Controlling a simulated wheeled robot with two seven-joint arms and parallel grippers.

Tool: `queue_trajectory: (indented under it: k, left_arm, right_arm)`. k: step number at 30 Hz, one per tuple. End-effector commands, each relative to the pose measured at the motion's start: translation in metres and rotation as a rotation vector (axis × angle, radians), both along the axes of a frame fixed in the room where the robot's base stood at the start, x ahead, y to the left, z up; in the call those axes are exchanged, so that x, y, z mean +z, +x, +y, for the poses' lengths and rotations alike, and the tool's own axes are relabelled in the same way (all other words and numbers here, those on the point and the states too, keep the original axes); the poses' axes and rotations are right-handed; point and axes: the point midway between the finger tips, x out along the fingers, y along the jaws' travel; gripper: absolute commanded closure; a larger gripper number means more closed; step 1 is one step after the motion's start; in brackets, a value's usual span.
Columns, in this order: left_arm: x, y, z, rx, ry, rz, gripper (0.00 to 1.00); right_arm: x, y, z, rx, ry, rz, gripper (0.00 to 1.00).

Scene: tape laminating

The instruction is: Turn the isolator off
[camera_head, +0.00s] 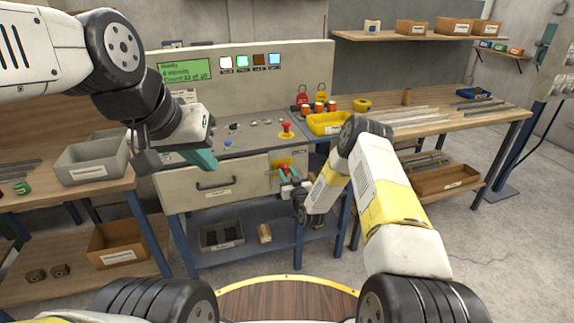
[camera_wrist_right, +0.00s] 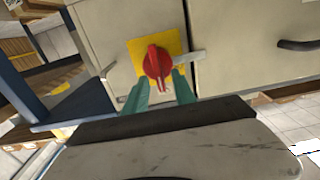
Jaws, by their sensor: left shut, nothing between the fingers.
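The isolator is a red rotary knob (camera_wrist_right: 155,62) on a square yellow plate (camera_wrist_right: 174,42), on the beige front of the cabinet. In the head view its yellow plate (camera_head: 283,162) shows right of the drawer, partly hidden by my right gripper. My right gripper (camera_wrist_right: 161,88) has its teal fingers spread, one on each side of the knob's near end. I cannot tell whether they touch it. The knob's raised grip points roughly up and down in the right wrist view. My left gripper (camera_head: 204,160) is shut and empty above the bench's front edge, left of the isolator.
A grey metal tab (camera_wrist_right: 190,58) sticks out beside the yellow plate. A drawer handle (camera_head: 213,185) is left of the isolator. A blue table leg (camera_head: 299,238) stands below.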

Motion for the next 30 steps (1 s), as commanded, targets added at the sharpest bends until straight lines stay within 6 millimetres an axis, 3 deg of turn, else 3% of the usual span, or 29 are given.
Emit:
queue_trajectory:
  k: [3, 8, 30]
  left_arm:
    - [0.0, 0.0, 0.0, 0.0, 0.0, 0.0, 1.0]
    - [0.0, 0.0, 0.0, 0.0, 0.0, 0.0, 1.0]
    - [0.0, 0.0, 0.0, 0.0, 0.0, 0.0, 1.0]
  right_arm:
    - [0.0001, -0.0001, 0.0, 0.0, 0.0, 0.0, 0.68]
    - [0.0002, -0.0002, -0.0002, 0.0, 0.0, 0.0, 1.0]
    - [0.0005, -0.0002, -0.0004, 0.0, -0.001, -0.001, 1.0]
